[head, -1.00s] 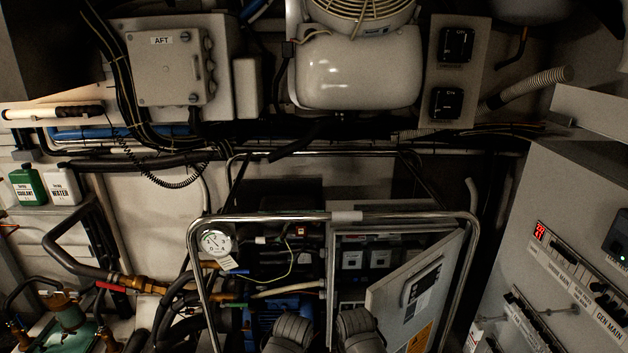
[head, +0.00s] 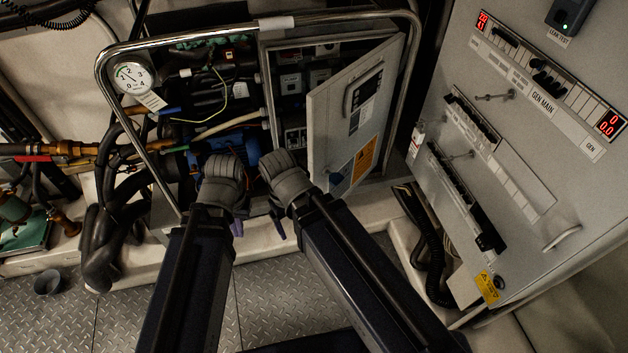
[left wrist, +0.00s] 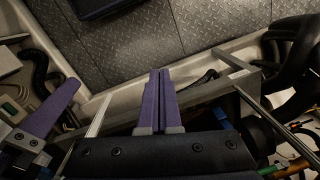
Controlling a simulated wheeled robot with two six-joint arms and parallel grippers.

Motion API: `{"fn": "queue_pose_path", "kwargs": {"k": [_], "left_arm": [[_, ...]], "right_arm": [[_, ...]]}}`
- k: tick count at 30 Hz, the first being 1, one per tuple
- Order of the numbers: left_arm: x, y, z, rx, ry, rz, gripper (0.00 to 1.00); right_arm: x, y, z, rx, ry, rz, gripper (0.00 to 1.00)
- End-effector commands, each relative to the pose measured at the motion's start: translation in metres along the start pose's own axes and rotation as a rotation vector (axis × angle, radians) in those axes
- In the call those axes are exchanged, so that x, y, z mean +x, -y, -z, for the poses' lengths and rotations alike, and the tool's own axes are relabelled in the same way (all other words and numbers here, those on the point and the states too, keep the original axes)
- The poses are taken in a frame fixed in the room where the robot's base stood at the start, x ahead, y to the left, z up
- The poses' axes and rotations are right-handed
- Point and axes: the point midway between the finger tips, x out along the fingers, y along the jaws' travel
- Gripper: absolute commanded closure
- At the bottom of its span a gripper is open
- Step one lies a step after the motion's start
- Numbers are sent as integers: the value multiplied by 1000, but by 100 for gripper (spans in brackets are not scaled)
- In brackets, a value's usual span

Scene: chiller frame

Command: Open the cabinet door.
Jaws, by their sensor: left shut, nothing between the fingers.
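The grey cabinet door (head: 337,112) stands partly open in the head view, its free left edge swung towards me. It has a dark handle (head: 365,97) and an orange label (head: 364,158). Switchgear shows in the opening to its left. My left gripper (head: 238,228) is below and left of the door, apart from it. Its purple fingers are together and empty in the left wrist view (left wrist: 160,98). My right gripper (head: 277,228) is beside it, nearer the door; its wrist hides most of it. One purple finger (left wrist: 52,108) shows at left in the left wrist view.
A chrome tube frame (head: 112,100) surrounds the cabinet and the pipework with its gauge (head: 131,77). A large switch panel (head: 520,130) stands close on the right. Black hoses (head: 428,245) lie between. The chequer-plate floor (head: 275,300) in front is mostly clear.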

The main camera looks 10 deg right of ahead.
Motion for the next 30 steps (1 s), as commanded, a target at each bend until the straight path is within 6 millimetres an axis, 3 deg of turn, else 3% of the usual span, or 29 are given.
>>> {"fn": "queue_pose_path", "kwargs": {"k": [1,3,13,21,24,30], "left_arm": [[36,4,3,-19,-5,-5,100],[59,10,7,-41,-13,-12,100],[165,34,25,-146,-45,-81,100],[231,28,58,-222,-65,-265,100],[238,11,86,-242,-72,-426,100],[197,-32,138,-231,-72,-788,100]], "right_arm": [[35,3,2,0,0,0,14],[58,5,3,0,0,-1,14],[162,15,10,-1,0,-3,14],[232,22,14,-2,0,-4,14],[250,23,15,-2,0,-4,14],[254,24,15,-2,0,-4,14]]}}
